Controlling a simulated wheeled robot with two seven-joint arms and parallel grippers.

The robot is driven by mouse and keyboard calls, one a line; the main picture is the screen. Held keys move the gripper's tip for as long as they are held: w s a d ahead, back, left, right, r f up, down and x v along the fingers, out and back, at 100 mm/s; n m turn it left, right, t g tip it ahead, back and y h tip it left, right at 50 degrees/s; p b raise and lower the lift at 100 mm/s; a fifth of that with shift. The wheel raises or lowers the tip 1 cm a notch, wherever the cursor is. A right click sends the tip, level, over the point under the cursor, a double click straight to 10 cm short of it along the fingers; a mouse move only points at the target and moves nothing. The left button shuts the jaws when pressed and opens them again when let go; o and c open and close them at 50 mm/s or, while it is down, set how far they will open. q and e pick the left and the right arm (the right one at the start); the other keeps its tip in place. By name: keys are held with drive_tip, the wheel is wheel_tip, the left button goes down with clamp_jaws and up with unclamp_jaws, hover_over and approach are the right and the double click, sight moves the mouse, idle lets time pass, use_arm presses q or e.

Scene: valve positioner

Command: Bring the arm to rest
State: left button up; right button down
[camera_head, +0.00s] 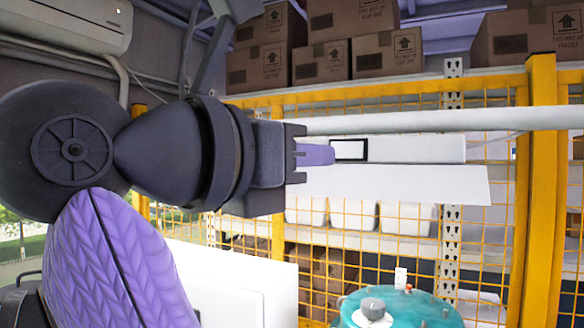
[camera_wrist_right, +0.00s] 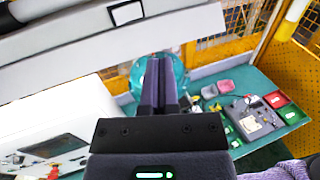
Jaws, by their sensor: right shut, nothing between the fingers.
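The white panel (camera_head: 420,150) bears a black-framed label. A teal round object (camera_head: 410,308) with a grey knob is low at right. The wrist view shows a teal table (camera_wrist_right: 215,88) with small parts and a device (camera_wrist_right: 252,118), and a white box (camera_wrist_right: 65,122) at left.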

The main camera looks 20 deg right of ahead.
drive_tip(key=shift+s+a+r, duration=0.1)
drive_tip(key=shift+s+a, duration=0.85)
drive_tip(key=shift+a, duration=0.25)
drive_tip(key=shift+s, duration=0.1)
